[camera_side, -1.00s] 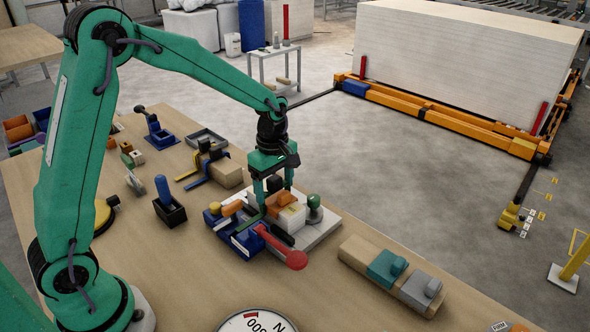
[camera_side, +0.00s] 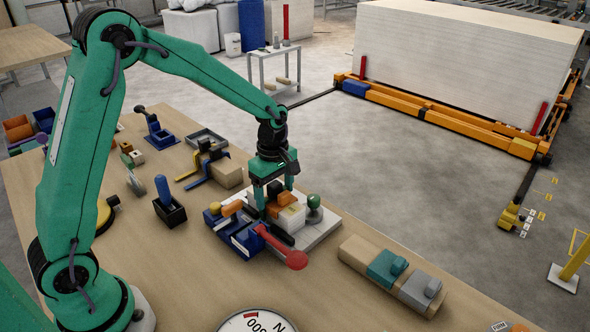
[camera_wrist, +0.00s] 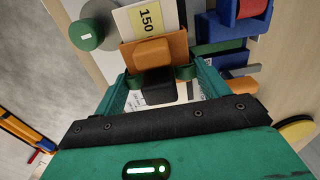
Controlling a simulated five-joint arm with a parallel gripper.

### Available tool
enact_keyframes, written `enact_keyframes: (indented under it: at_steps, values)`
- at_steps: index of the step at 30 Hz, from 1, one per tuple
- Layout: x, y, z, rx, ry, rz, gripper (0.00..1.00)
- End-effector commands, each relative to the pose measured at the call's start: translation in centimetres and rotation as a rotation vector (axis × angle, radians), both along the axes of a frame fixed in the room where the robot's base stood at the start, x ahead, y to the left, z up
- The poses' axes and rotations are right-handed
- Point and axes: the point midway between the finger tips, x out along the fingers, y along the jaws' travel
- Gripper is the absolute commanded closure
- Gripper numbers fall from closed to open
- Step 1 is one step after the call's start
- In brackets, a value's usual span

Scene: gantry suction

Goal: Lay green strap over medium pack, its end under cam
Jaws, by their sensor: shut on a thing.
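My gripper (camera_side: 275,202) is low over the fixture, pointing down. In the wrist view its fingers (camera_wrist: 160,78) close around a black block, with dark green strap (camera_wrist: 187,71) showing on both sides of it. The gripper appears shut on the green strap by this block. The pack (camera_wrist: 143,18), white with a yellow "150" label and an orange-brown band, lies just beyond the fingertips; in the side view the pack (camera_side: 291,216) is beside the fingers. The red lever (camera_side: 284,249), perhaps the cam's, points right. The strap's end and the cam contact are hidden.
A green knob (camera_side: 314,201) stands right of the pack. Blue blocks (camera_side: 238,236) sit on the left. A rack with yellow and blue straps (camera_side: 205,168) is behind left. A wooden block with teal and grey pieces (camera_side: 388,272) lies to the right.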

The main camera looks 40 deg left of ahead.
Motion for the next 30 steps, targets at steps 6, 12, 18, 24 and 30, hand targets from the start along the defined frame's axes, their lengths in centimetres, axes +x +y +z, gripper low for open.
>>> enact_keyframes:
  at_steps: [6,12,18,24,30]
  values:
    - [0.0,0.0,0.0,0.000,0.000,0.000,0.01]
    - [0.0,0.0,0.0,0.000,0.000,0.000,0.01]
    - [0.1,0.0,0.6,0.000,-0.003,0.000,0.01]
    - [0.1,0.0,2.5,0.000,-0.004,0.000,0.01]
    - [0.1,0.0,5.2,0.000,-0.004,0.000,0.01]
